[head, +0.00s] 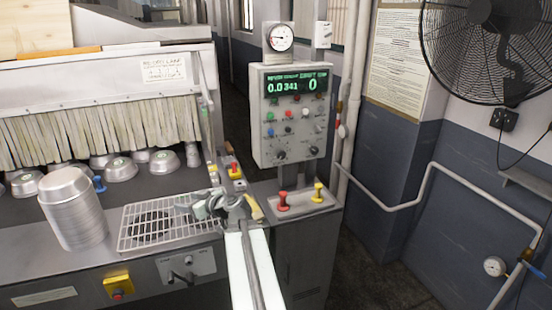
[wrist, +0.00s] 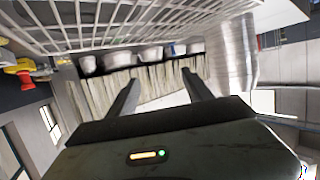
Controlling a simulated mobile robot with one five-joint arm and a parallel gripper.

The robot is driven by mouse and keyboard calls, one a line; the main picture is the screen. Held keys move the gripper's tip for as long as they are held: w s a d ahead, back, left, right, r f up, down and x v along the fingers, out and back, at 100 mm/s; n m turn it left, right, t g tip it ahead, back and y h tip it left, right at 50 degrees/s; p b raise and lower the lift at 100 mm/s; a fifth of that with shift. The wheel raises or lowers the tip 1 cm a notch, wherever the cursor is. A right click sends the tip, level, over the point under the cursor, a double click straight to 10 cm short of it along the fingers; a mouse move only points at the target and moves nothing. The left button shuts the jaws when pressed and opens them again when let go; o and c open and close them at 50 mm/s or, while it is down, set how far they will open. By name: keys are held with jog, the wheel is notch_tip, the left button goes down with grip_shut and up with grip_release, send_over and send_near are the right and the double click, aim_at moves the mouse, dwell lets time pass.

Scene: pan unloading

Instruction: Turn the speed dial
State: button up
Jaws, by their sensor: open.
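The grey control box (head: 292,118) stands right of centre in the head view, with a green-lit display (head: 296,85). Two dark dials sit low on its face, a left dial (head: 281,155) and a right dial (head: 313,150). Their labels are too small to read, so I cannot tell which is the speed dial. My gripper (head: 196,205) is over the wire rack, left of and below the box, apart from both dials. In the wrist view my gripper (wrist: 160,78) shows two spread fingers with nothing between them. The dials are not visible there.
A pan stack (head: 73,208) stands left of the wire rack (head: 140,232). Pans lie before the strip curtain (head: 100,132). A red knob (head: 283,200) and a yellow knob (head: 318,191) stand on the ledge below the box. Pipes run along the right wall.

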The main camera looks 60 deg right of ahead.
jog(key=s+d+r+m+t+h, duration=0.1)
jog(key=s+d+r+m+h, duration=0.15)
jog(key=s+d, duration=0.5)
jog(key=s+d+r+m+h, duration=0.2)
jog(key=s+d+h, duration=0.25)
jog(key=d, duration=0.65)
jog(key=m+g+h, duration=0.1)
jog(key=m+h, duration=0.2)
jog(key=h, duration=0.1)
send_near(282, 156)
jog(key=x, duration=0.8)
jog(key=shift+w+d, duration=0.15)
jog(key=shift+d, duration=0.05)
jog(key=c, duration=1.2)
grip_shut()
